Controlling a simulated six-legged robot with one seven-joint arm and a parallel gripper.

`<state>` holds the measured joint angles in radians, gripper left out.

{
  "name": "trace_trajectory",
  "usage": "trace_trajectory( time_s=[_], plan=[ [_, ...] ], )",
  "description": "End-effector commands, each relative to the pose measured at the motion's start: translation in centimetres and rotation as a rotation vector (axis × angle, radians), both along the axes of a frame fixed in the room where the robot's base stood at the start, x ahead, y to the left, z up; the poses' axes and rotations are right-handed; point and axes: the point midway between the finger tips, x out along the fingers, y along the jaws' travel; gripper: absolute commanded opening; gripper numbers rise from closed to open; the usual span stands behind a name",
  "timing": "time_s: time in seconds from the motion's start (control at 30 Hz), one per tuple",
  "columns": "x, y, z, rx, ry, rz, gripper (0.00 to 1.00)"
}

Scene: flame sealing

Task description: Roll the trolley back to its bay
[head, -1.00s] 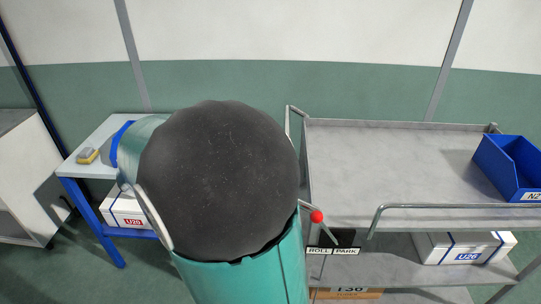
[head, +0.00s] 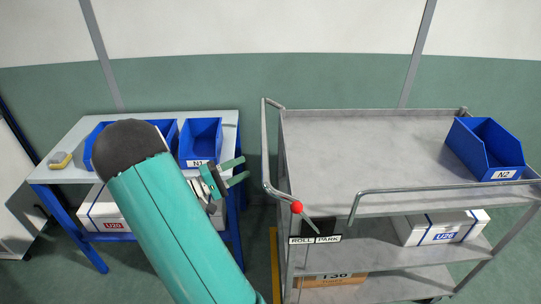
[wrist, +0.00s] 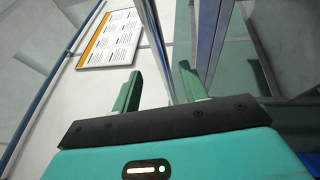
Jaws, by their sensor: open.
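The grey metal trolley (head: 370,150) stands right of centre in the head view, with several shelves. Its upright handle bar (head: 265,150) is at its left end. A lever with a red knob (head: 297,207) leans left, towards the ROLL side of the ROLL/PARK plate (head: 315,239). My gripper (head: 245,169) is open and empty, left of the handle and apart from it in the picture. In the wrist view the open fingers (wrist: 160,85) have nothing between them that I can tell is held. I cannot make out the bay for certain.
A blue-legged bench (head: 70,175) at left carries blue bins, including N1 (head: 201,140), and a yellow-grey block (head: 60,160). Bin N2 (head: 486,150) and white box U26 (head: 440,228) ride on the trolley. A yellow strip (head: 274,265) runs along the trolley's left side.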

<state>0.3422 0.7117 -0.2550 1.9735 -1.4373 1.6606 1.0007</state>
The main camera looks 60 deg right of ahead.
Motion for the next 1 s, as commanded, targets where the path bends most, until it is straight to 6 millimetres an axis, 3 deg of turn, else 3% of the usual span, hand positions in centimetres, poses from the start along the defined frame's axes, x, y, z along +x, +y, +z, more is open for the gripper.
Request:
trace_trajectory(
  time_s=[0.5,0.93,1.0],
  plan=[
    [-6.1,-7.2,1.8,0.001,-0.002,-0.003,0.43],
    [-6.8,-8.1,2.0,0.002,-0.001,0.000,0.43],
    [-6.8,-8.1,2.0,0.002,-0.001,0.000,0.29]
  ],
)
